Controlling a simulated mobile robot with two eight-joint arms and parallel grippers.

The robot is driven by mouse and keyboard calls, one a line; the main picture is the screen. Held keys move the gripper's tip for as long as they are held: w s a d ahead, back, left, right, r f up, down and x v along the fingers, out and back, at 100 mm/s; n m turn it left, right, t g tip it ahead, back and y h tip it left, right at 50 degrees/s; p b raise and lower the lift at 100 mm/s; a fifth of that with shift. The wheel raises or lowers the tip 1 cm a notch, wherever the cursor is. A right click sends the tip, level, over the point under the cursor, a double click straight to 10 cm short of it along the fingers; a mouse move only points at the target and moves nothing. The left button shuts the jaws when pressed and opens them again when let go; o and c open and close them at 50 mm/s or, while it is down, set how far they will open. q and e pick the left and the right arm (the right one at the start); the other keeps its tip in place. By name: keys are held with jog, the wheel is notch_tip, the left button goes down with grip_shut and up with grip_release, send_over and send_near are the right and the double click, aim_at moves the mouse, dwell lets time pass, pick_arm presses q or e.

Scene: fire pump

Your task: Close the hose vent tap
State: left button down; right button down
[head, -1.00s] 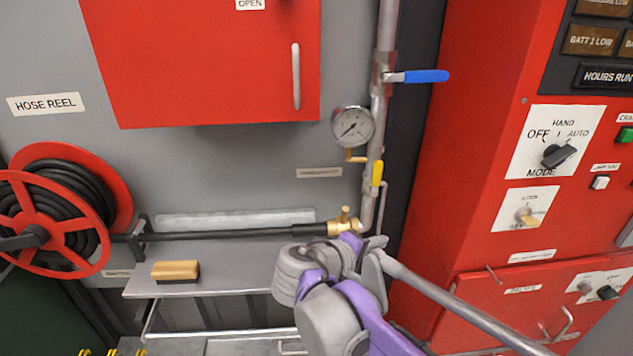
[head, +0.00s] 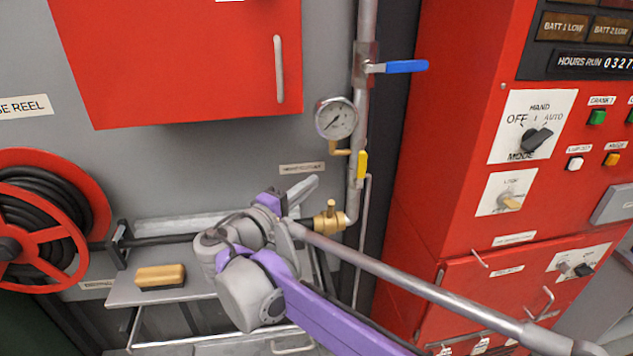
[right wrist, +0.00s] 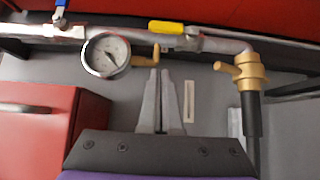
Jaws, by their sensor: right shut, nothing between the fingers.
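A small tap with a yellow lever (head: 361,163) sits on the pipe below the pressure gauge; the lever lies along the pipe, with a brass spout (head: 338,150) beside it. In the right wrist view the yellow lever (right wrist: 166,27) is above my fingertips. A pale label (head: 302,168) near it is too blurred to read. A brass hose fitting (head: 328,218) with a small stem joins the pipe's lower end. My right gripper (head: 314,180) is shut and empty, left of the yellow lever and apart from it; its fingertips also show in the right wrist view (right wrist: 160,72). My left gripper is not in view.
The gauge (head: 336,118) and a blue-lever valve (head: 398,67) are above on the pipe. A red box (head: 190,60) is upper left, the hose reel (head: 50,215) left, the red control cabinet (head: 460,200) right. A brush (head: 160,276) lies on the shelf (head: 200,287).

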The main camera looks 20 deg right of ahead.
aim_at(361, 171)
jog(key=x, duration=0.3)
jog(key=s+d+x, duration=0.1)
jog(key=x, duration=0.2)
jog(key=s+x, duration=0.1)
jog(key=x, duration=0.3)
jog(key=shift+d+p, duration=0.2)
jog(key=shift+p, duration=0.15)
jog(key=shift+d, duration=0.35)
